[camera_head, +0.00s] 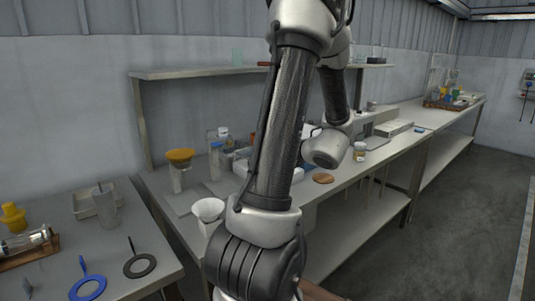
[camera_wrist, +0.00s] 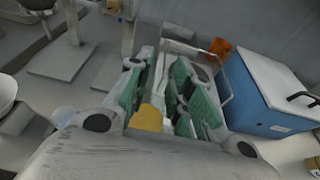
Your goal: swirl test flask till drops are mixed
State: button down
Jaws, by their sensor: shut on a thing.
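In the wrist view my gripper (camera_wrist: 170,85) has its two green-padded fingers closed around a clear glass vessel, probably the test flask (camera_wrist: 160,75). Yellow (camera_wrist: 148,118) shows low between the fingers; I cannot tell whether it is liquid in the flask or something behind it. The fingers and the gripper body hide much of the vessel, and no drops can be made out. In the head view my arm stands in front of the bench and hides my gripper and the flask.
A blue box with a white lid (camera_wrist: 268,92) stands close right of my gripper, with an orange object (camera_wrist: 221,47) beyond. The bench (camera_head: 350,184) carries a yellow-topped cylinder (camera_head: 180,157), a white bowl (camera_head: 208,208), a brown disc (camera_head: 323,178) and a small jar (camera_head: 360,150).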

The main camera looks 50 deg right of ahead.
jog(key=shift+w+d, duration=0.3)
jog(key=shift+d, duration=0.2)
jog(key=shift+w+d, duration=0.4)
jog(key=shift+w, duration=0.4)
jog(key=shift+w+a, duration=1.35)
jog(key=shift+a, duration=1.1)
jog(key=s, duration=0.4)
jog(key=shift+s, duration=0.2)
jog(key=shift+s+d, duration=0.4)
jog(key=shift+d, duration=0.65)
jog(key=shift+w+d, duration=0.2)
jog(key=shift+d, duration=0.3)
jog(key=shift+w+d, duration=0.15)
jog(key=shift+d, duration=0.3)
jog(key=shift+w+d, duration=0.4)
jog(key=shift+w, duration=1.3)
